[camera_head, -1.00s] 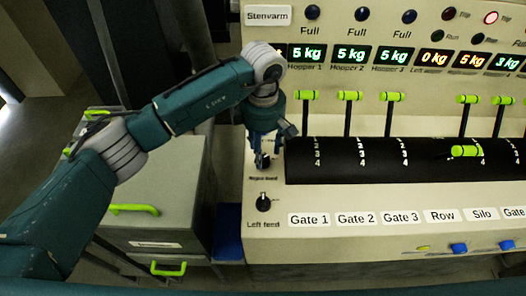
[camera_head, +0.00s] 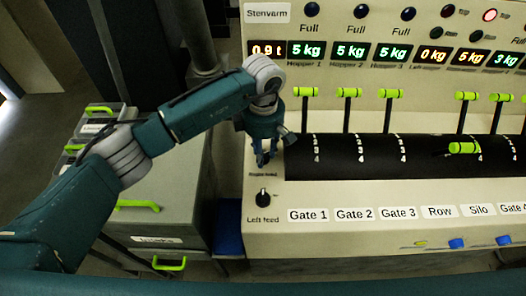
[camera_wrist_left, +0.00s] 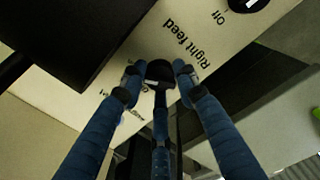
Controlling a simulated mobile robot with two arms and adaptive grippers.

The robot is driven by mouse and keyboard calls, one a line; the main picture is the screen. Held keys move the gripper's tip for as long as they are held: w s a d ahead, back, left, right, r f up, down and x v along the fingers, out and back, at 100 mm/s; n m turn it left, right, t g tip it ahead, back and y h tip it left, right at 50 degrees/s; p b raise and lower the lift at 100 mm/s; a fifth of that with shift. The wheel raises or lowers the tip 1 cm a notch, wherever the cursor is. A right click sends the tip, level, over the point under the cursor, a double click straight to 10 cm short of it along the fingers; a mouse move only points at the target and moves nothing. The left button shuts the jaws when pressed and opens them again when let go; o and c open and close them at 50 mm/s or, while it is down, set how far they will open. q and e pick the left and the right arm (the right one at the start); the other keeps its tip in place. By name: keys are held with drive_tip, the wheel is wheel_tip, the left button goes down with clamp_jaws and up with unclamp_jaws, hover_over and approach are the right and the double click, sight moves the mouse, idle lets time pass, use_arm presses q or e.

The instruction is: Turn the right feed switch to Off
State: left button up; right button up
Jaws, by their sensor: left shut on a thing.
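The right feed switch is a small dark knob on the cream panel, with its label just below it in the head view. My left gripper (camera_head: 263,158) points down over it and hides it there. In the left wrist view the black knob of the right feed switch (camera_wrist_left: 159,72) sits between my left gripper's fingertips (camera_wrist_left: 160,80), which are shut on it. The "Right feed" print shows upside down beside it. Small print around the knob is partly covered by the fingers, so I cannot tell its exact setting. My right gripper is not in view.
The left feed switch (camera_head: 263,197) is just below in the head view, and partly seen in the wrist view (camera_wrist_left: 246,3). A black lever housing (camera_head: 345,155) with green-handled levers lies to the right. Grey drawers (camera_head: 165,205) with green handles stand at left.

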use_arm(q)
drive_tip(key=n+b, duration=0.3)
drive_tip(key=shift+w+f, duration=0.1)
drive_tip(key=shift+f, duration=0.05)
drive_tip(key=n+b, duration=0.2)
drive_tip(key=shift+n+b, duration=0.35)
drive_tip(key=shift+n, duration=0.05)
drive_tip(key=n+b, duration=0.3)
drive_tip(key=n, duration=0.1)
drive_tip(key=shift+r+n+b, duration=0.2)
drive_tip(key=shift+n+b, duration=0.4)
drive_tip(key=shift+n, duration=0.4)
